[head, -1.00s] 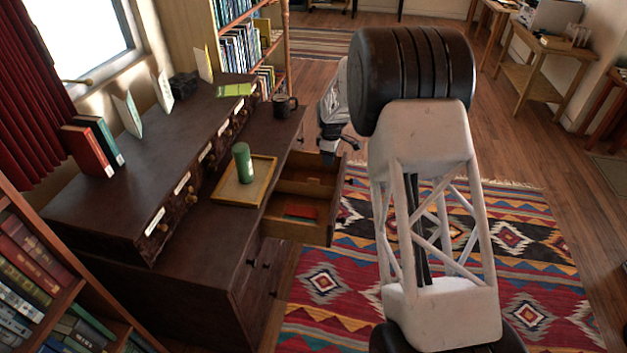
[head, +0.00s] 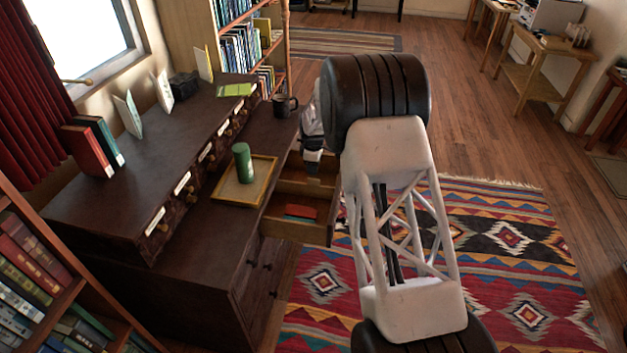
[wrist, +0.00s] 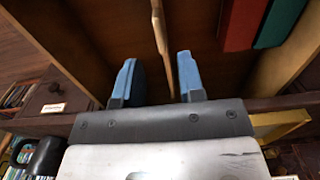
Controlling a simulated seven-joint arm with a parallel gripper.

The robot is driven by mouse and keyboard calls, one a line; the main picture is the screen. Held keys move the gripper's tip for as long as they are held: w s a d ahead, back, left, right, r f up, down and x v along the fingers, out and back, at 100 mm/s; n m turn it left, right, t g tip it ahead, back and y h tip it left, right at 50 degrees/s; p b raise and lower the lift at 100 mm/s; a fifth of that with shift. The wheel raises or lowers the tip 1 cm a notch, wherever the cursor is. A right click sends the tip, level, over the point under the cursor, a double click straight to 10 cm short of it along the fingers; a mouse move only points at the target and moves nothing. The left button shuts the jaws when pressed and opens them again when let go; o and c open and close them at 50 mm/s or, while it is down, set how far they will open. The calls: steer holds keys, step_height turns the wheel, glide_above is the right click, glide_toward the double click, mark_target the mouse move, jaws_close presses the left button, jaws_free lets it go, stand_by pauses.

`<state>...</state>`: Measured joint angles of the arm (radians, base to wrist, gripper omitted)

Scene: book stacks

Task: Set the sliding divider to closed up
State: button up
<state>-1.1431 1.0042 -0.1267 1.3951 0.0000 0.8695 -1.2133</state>
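The open drawer (head: 296,230) sticks out from the right side of the dark wooden cabinet. In the wrist view, the sliding divider (wrist: 159,28) is a thin light-wood panel seen edge-on across the drawer. My gripper (wrist: 158,75) is open, with its two blue fingertips on either side of the divider's line. A gap shows on both sides, and I cannot tell whether the tips reach around the panel. In the head view, my gripper (head: 314,158) is over the far part of the drawer, its fingertips hard to make out.
A red book (wrist: 240,22) and a green book (wrist: 280,20) lie in the drawer on one side of the divider. On the cabinet top are a tray (head: 228,195) with a green cylinder (head: 242,162) and a dark mug (head: 284,105).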

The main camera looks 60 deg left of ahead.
mark_target(314, 179)
steer(key=shift+f, duration=3.5)
jaws_close()
